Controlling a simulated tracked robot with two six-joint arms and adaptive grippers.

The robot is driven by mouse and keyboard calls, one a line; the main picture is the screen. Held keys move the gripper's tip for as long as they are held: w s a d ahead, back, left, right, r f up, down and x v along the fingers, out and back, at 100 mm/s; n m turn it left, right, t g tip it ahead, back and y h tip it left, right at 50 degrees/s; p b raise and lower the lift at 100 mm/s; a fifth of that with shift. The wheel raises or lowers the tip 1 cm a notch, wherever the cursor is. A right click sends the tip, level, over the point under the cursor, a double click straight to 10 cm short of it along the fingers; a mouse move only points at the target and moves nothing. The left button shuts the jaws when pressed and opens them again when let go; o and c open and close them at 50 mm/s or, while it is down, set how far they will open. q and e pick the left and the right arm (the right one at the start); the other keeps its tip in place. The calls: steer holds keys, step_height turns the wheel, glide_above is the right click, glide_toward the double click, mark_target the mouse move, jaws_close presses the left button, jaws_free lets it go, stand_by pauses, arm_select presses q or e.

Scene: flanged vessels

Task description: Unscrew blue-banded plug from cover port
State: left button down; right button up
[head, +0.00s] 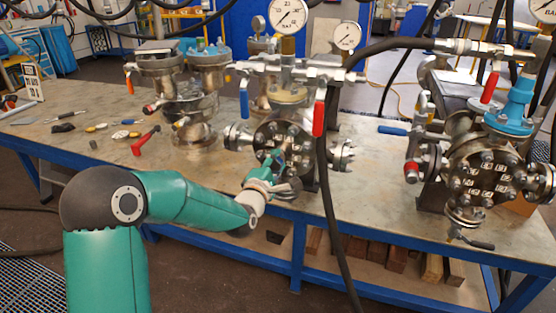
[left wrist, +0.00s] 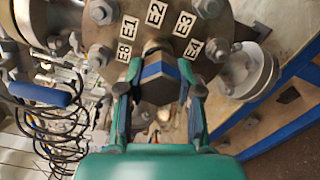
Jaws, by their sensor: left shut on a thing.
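The blue-banded plug (left wrist: 158,84) sits at the middle of the round bolted cover in the left wrist view; it has a hexagonal dark metal body with a blue band. The cover (left wrist: 225,40) carries labels such as E1, E2, E3, E4 and E8 around the plug. My left gripper (left wrist: 158,100) is shut on the plug, one finger on each side. In the head view, my left gripper (head: 276,168) is at the cover (head: 283,137) of the middle vessel and hides the plug. How far the plug is threaded in cannot be told. My right gripper is not in view.
A black hose (head: 324,190) hangs just right of the middle vessel. A second flanged vessel (head: 487,177) stands at right, others (head: 190,100) at left.

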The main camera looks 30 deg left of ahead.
mark_target(274, 166)
arm_select(q)
steer(key=shift+b+v, duration=0.65)
steer(key=shift+v, duration=0.35)
steer(key=shift+b+v, duration=0.75)
steer(key=shift+b, duration=0.05)
steer(key=shift+b+v, duration=0.55)
steer(key=shift+v, duration=0.3)
steer(key=shift+s, duration=0.4)
